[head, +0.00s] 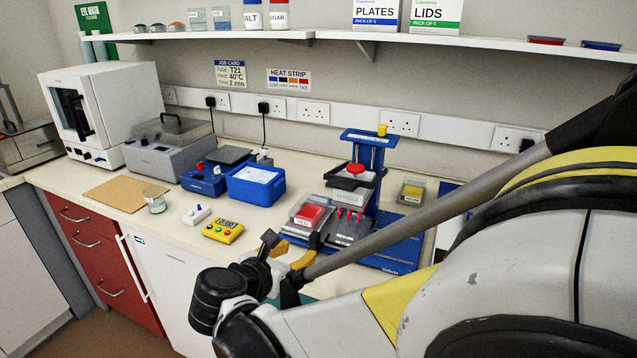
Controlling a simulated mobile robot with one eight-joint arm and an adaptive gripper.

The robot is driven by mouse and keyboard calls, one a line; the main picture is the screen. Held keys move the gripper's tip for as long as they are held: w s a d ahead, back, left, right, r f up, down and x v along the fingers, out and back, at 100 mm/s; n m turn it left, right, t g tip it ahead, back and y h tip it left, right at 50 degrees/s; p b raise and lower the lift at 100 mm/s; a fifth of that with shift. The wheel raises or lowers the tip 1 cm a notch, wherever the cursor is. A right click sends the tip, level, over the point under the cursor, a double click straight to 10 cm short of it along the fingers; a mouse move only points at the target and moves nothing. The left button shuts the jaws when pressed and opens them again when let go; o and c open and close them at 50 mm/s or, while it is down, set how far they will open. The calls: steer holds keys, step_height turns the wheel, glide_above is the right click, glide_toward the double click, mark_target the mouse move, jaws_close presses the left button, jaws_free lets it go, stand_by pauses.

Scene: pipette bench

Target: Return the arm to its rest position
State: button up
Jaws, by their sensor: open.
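My arm comes in from the right and crosses the front of the bench in the head view. My gripper (291,247) is at the near edge of the worktop, in front of the blue stand, partly hidden behind my own wrist. It is open, with nothing seen between its fingers. The blue stand (371,150) carries a black tray with a red knob. At its foot are a block with a red top (311,214) and a dark rack (352,228) with several red pieces. I cannot tell whether my gripper touches anything.
Left of my gripper are a yellow timer (223,231), a small white device (196,214), a glass beaker (155,200) and a blue box (256,189). A grey lidded machine (168,150) and white oven (98,110) stand behind. A shelf (430,37) runs above.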

steer(key=s+d+r+m+g+y, duration=0.15)
steer(key=s+d+m, duration=0.25)
steer(key=d+m, duration=0.5)
steer(key=s+d+m+g, duration=0.3)
steer(key=d+m, duration=0.3)
steer(key=d, duration=0.6)
steer(key=s+d+m+y, duration=0.1)
steer(key=s+d+m, duration=0.2)
steer(key=s+m, duration=0.3)
steer(key=s+d+f+m+y, duration=0.1)
steer(key=s+d+m+y, duration=0.1)
steer(key=s+m, duration=0.4)
steer(key=d+m, duration=0.1)
steer(key=m, duration=0.3)
steer(key=shift+d+g, duration=0.3)
steer(key=shift+g, duration=0.05)
